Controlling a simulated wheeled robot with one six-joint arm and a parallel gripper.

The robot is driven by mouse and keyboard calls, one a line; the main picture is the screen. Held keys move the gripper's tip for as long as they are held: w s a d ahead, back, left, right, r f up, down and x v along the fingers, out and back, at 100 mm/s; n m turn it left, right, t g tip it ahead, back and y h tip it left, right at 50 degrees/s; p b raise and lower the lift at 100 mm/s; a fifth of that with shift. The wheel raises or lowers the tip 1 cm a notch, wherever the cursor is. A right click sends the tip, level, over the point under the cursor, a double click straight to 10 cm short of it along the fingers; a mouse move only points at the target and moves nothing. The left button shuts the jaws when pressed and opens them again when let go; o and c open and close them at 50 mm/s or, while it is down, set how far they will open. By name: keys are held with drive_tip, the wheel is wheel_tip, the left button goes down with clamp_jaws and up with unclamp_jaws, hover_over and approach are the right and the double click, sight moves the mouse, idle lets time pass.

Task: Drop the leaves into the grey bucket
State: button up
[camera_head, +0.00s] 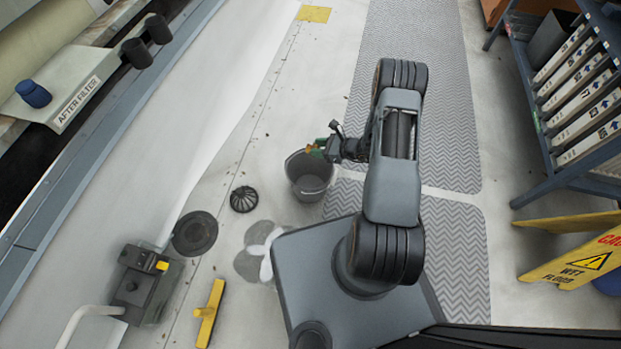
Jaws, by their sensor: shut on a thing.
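The grey bucket (309,186) stands upright on the floor near the middle of the picture, left of my arm. Its inside looks empty where I can see it. My gripper (318,148) is over the bucket's far rim. It is shut on a small green and orange-brown bit that looks like the leaves (313,150). Whether the leaves touch the rim or hang above it, I cannot tell. My gripper's fingers are small and partly dark in this view.
A black domed strainer (243,199) and a dark round drain (195,233) lie left of the bucket. A filter rack (575,95) and yellow wet-floor sign (580,258) stand right. Patterned mats (415,30) cover the floor behind.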

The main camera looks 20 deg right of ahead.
wheel_tip(320, 180, down, 6)
drive_tip(key=b, duration=0.4)
drive_tip(key=shift+r, duration=0.15)
drive_tip(key=o, duration=1)
drive_tip(key=shift+c, duration=0.2)
drive_tip(key=shift+d+r, duration=0.1)
drive_tip(key=p+v, duration=0.5)
drive_tip(key=v, duration=0.8)
drive_tip(key=shift+s+d, duration=0.15)
drive_tip(key=shift+d, duration=0.1)
drive_tip(key=shift+r, duration=0.1)
